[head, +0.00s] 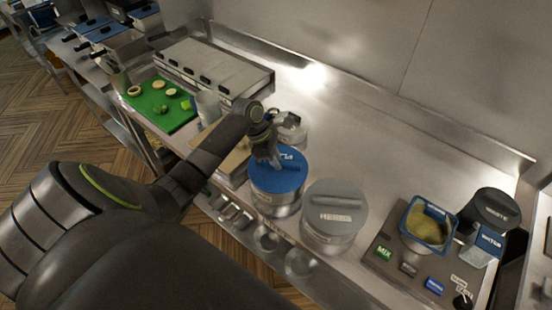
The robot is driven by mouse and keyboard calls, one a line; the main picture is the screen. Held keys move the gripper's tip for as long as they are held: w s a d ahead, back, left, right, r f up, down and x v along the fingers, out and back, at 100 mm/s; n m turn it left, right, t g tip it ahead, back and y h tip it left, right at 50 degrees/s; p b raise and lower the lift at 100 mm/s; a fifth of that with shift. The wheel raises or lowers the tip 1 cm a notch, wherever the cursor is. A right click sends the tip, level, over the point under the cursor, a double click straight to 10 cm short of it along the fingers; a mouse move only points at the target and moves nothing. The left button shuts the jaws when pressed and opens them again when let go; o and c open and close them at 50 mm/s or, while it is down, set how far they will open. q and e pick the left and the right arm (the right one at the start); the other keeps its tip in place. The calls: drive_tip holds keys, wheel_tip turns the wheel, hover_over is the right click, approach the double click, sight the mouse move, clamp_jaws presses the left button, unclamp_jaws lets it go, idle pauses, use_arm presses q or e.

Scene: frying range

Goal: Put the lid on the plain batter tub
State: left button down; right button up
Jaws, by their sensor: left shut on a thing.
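My left gripper (270,158) reaches in from the left and is shut on the blue lid (283,178) near its far side. The lid lies over the top of a metal tub (275,203); I cannot tell whether it is fully seated. White lettering on the lid is partly hidden by the fingers. To the right stands a second metal tub (325,240) under a grey lid (338,212) with a bar handle and a label. My right gripper is not in view.
A small metal pot (292,135) stands behind the gripper. A green board (152,117) with cut food lies at left. At right are a mix station (383,252), a blue-rimmed container (427,232) and a dark waste bin (494,209). The counter behind the tubs is clear.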

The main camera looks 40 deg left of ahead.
use_arm(q)
drive_tip(key=c, duration=1.3)
unclamp_jaws()
